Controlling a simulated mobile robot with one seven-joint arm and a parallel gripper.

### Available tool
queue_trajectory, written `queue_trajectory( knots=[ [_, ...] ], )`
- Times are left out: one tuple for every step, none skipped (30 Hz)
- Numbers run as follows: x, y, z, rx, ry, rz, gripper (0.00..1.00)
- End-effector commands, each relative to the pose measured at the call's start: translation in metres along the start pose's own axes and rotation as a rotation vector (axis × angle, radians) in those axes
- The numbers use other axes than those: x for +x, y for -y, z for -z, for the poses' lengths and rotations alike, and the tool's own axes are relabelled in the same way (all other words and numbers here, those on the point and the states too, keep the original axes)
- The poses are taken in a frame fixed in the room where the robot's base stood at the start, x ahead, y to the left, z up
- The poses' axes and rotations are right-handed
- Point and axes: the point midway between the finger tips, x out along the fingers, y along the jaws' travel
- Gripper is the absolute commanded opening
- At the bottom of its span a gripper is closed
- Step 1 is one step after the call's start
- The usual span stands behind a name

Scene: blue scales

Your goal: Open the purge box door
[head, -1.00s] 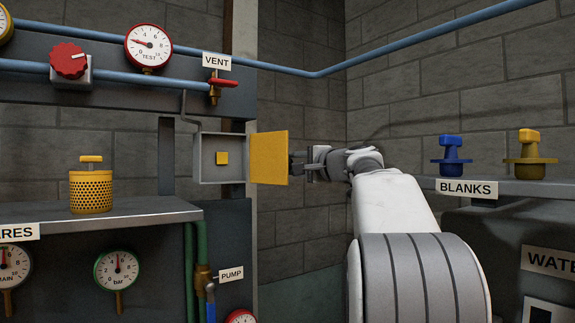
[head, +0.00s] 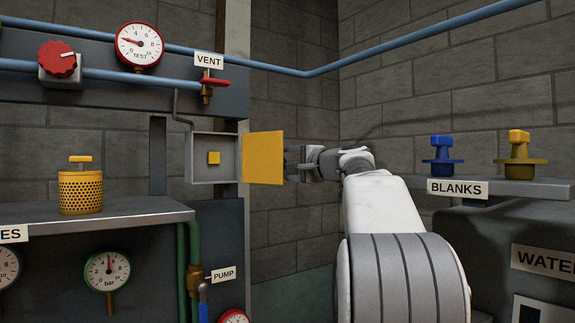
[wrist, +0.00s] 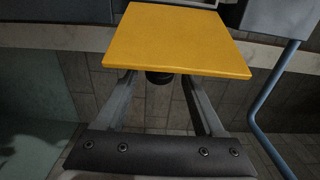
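The yellow purge box door (head: 263,158) stands swung out to the right of the grey purge box (head: 230,160). In the wrist view, the door (wrist: 178,42) covers the ends of my gripper's fingers (wrist: 160,80). The fingers are spread apart, with a dark knob (wrist: 159,77) on the door's underside between them. I see no finger pressing on the knob.
A red-handled valve (head: 212,84) and blue pipe are above the box. A yellow perforated canister (head: 80,192) stands on the shelf at left. Blue (head: 441,155) and yellow (head: 518,148) blanks stand on the right ledge. Bare wall lies behind the door.

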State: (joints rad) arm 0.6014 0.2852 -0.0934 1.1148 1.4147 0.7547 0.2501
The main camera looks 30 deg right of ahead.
Motion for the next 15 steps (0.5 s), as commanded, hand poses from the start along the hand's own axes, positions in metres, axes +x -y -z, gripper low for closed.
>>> queue_trajectory(
  knots=[
    [0.0, 0.0, 0.0, 0.0, 0.001, -0.001, 0.7],
    [0.0, -0.001, 0.0, 0.0, 0.001, -0.001, 0.7],
    [0.0, -0.001, 0.0, 0.0, 0.001, -0.001, 0.7],
    [0.0, -0.001, 0.0, 0.0, 0.001, -0.001, 0.7],
    [0.0, -0.001, 0.0, 0.0, 0.001, -0.001, 0.7],
    [0.0, 0.0, 0.0, 0.0, 0.001, -0.001, 0.7],
    [0.0, 0.001, 0.0, 0.0, 0.001, -0.001, 0.7],
    [0.0, 0.002, 0.0, 0.0, 0.002, -0.001, 0.7],
    [0.0, 0.005, 0.0, -0.001, 0.002, 0.0, 0.7],
    [0.0, 0.008, -0.001, -0.001, 0.002, 0.0, 0.7],
    [0.0, 0.012, -0.001, -0.002, 0.002, 0.0, 0.7],
    [0.0, 0.018, -0.001, -0.002, 0.002, 0.001, 0.7],
    [0.0, 0.023, -0.001, -0.003, 0.002, 0.001, 0.7],
    [0.0, 0.029, 0.0, -0.002, 0.001, 0.002, 0.7],
    [0.0, 0.037, 0.0, -0.003, 0.001, 0.003, 0.7]
  ],
)
